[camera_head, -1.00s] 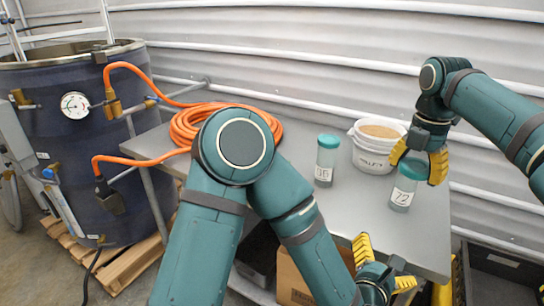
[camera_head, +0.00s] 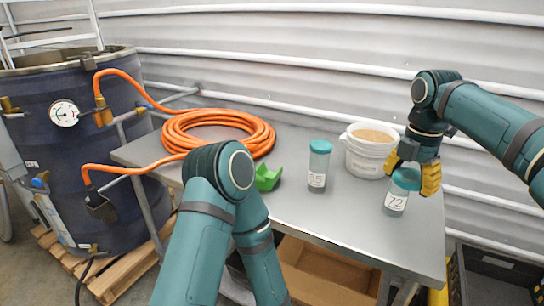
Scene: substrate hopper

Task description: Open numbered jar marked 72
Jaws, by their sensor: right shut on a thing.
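The jar marked 72 (camera_head: 396,203) stands upright near the right end of the grey table. It is clear with a teal lid (camera_head: 407,181), and the lid sits on top of it. My right gripper (camera_head: 412,173) comes down from above with its yellow fingers on either side of the lid, shut on it. My left arm reaches down past the table's front edge, and its gripper is out of view. A second teal-lidded jar (camera_head: 318,172) stands upright to the left; its number is hard to read.
A white bucket (camera_head: 366,158) of brown material stands behind the jars. A green scoop-like object (camera_head: 267,178) and a coiled orange hose (camera_head: 218,124) lie to the left on the table (camera_head: 345,219). An open cardboard box (camera_head: 320,276) is below. A dark drum (camera_head: 85,160) stands at left.

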